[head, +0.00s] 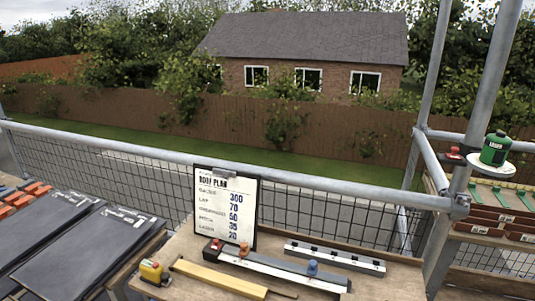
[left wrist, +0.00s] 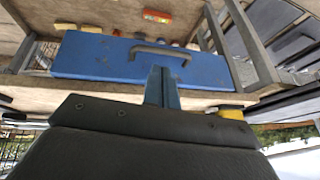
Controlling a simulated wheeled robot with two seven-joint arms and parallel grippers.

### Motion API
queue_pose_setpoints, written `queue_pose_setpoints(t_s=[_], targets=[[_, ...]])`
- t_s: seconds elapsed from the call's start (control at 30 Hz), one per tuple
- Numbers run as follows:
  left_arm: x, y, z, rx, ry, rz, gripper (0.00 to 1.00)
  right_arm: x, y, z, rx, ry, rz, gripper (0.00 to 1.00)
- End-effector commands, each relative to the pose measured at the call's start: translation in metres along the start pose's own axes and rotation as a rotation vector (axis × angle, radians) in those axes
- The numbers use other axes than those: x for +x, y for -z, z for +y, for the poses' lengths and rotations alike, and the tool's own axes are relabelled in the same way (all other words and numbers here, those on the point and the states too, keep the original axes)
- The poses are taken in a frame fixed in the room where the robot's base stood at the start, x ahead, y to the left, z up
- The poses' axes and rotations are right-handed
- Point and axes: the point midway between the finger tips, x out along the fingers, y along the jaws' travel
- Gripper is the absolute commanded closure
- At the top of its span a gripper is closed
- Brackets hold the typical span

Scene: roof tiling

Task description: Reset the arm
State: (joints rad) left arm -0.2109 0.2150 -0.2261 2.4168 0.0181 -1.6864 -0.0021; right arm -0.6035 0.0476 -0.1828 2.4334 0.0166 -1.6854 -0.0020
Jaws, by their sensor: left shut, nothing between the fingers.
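In the left wrist view my left gripper (left wrist: 163,75) shows as a dark body with narrow fingers closed together at the middle. Nothing is seen between them. Behind the fingertips is a blue case (left wrist: 95,55) with a dark handle, on a wooden surface; I cannot tell whether the fingers touch it. Neither arm shows in the head view, and my right gripper is in neither view.
In the head view a wooden bench (head: 385,283) holds a roof plan board (head: 225,207), a yellow strip (head: 220,278), a grey rail (head: 335,258) and a yellow tool (head: 154,272). Dark panels (head: 80,250) lie left. A scaffold rail (head: 300,180) runs behind. A green canister (head: 495,148) stands right.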

Motion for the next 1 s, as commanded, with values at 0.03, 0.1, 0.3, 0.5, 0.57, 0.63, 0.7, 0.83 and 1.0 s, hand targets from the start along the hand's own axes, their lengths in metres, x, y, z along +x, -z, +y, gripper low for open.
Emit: queue_pose_setpoints(t_s=[0.03, 0.1, 0.3, 0.5, 0.57, 0.63, 0.7, 0.83, 1.0], targets=[[0.001, -0.017, 0.010, -0.023, -0.022, -0.023, 1.00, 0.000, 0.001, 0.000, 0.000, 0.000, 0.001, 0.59], [0.003, -0.039, 0.022, -0.050, -0.048, -0.054, 1.00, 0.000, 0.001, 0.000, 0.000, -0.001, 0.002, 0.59], [0.010, -0.106, 0.057, -0.120, -0.115, -0.168, 1.00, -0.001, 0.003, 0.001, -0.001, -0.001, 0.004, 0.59], [0.010, -0.164, 0.090, -0.158, -0.168, -0.269, 1.00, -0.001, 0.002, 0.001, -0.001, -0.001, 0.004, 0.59], [0.009, -0.177, 0.095, -0.162, -0.176, -0.290, 1.00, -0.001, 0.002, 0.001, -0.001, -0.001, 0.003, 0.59], [0.008, -0.189, 0.098, -0.162, -0.180, -0.310, 1.00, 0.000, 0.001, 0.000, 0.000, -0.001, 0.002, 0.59], [0.008, -0.195, 0.101, -0.162, -0.182, -0.321, 1.00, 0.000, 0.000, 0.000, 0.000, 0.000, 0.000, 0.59], [0.007, -0.199, 0.102, -0.162, -0.184, -0.327, 1.00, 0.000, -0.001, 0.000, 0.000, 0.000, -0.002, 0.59], [0.007, -0.199, 0.102, -0.162, -0.184, -0.327, 1.00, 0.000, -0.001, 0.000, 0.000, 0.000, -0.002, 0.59]])
